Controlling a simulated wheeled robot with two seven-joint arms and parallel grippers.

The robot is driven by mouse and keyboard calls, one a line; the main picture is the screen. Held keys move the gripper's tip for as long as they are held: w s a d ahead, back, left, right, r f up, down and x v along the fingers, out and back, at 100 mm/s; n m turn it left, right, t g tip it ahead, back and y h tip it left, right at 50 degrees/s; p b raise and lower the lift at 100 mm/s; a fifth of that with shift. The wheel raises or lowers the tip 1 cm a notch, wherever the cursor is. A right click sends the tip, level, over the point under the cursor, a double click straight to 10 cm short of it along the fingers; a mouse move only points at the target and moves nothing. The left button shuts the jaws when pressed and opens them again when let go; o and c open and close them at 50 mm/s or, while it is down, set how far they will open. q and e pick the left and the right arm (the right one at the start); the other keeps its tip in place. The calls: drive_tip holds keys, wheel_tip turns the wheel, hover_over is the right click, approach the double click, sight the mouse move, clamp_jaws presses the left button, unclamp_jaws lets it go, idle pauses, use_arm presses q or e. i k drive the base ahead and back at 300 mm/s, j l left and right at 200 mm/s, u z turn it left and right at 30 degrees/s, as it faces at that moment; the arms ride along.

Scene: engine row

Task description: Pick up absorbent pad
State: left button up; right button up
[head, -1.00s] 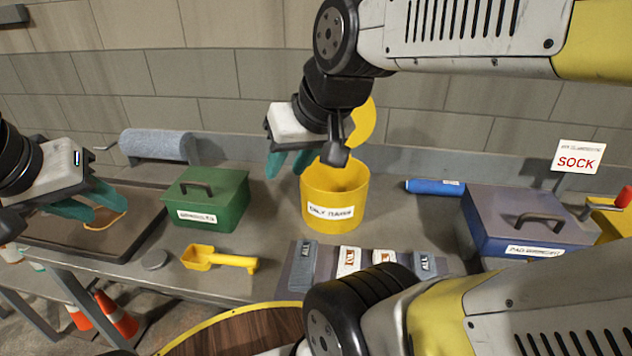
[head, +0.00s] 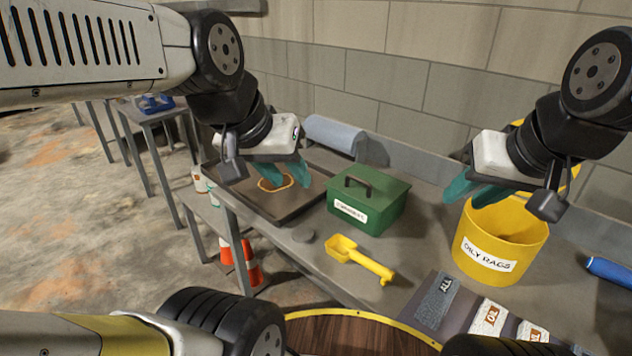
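No item in view is plainly labelled as an absorbent pad. A blue-grey roll (head: 334,133) lies at the back of the bench. A flat brown patch with a pale yellow rim (head: 268,185) shows in the dark tray (head: 285,212); I cannot tell if it is a pad or a spill. My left gripper (head: 290,181) hangs over the tray, teal fingers apart, with nothing visible between them. My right gripper (head: 466,200) is by the left rim of the yellow oily rags bin (head: 490,245), fingers apart and seemingly empty.
A green lidded box (head: 366,205) stands between tray and bin. Labelled packets (head: 436,300) lie at the front right. A blue cylinder (head: 610,270) lies at the right edge. Orange cones (head: 247,265) stand below the bench.

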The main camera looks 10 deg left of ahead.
sight(488, 320)
drive_tip(key=z, duration=1.55)
